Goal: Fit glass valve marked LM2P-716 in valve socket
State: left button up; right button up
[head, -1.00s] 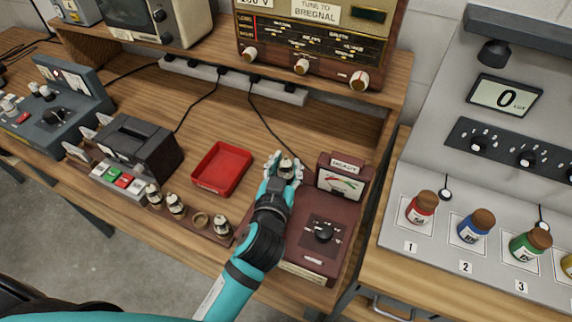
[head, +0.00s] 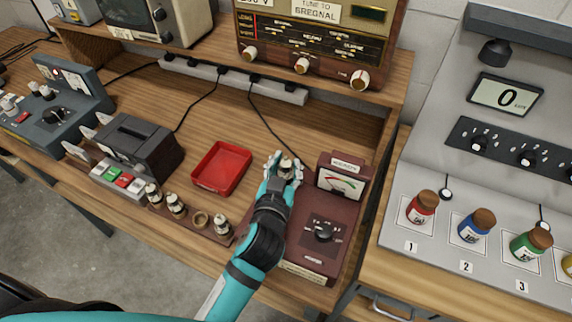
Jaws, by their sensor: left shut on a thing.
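My left gripper (head: 284,168) is shut on a small glass valve (head: 286,165), upright between its fingers, at the back left of a maroon tester box (head: 318,255). The marking on the held valve is too small to read. The gripper hides the valve's base and what lies beneath it, so I cannot tell whether it sits in a socket. Several similar valves (head: 176,206) stand in a brown rack (head: 187,222) at the bench's front edge, which has one empty round hole (head: 201,219). My right gripper is not in view.
A red tray (head: 222,168), empty, lies left of the gripper. The tester's meter (head: 340,184) stands right beside it. A radio (head: 312,40) is on the shelf behind. Corked bottles (head: 421,207) stand on the right bench. Cables cross the bench behind.

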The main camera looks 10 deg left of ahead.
pick_arm(q)
jog(key=shift+f+b, duration=0.45)
jog(key=shift+f, duration=0.2)
jog(key=shift+r, duration=0.25)
jog(key=shift+r+p, duration=0.6)
jog(key=shift+p, duration=0.2)
dwell(0.3)
jog(key=shift+f+b, duration=0.65)
jog(key=shift+f, duration=0.25)
jog(key=o, duration=0.8)
jog(key=shift+s, duration=0.15)
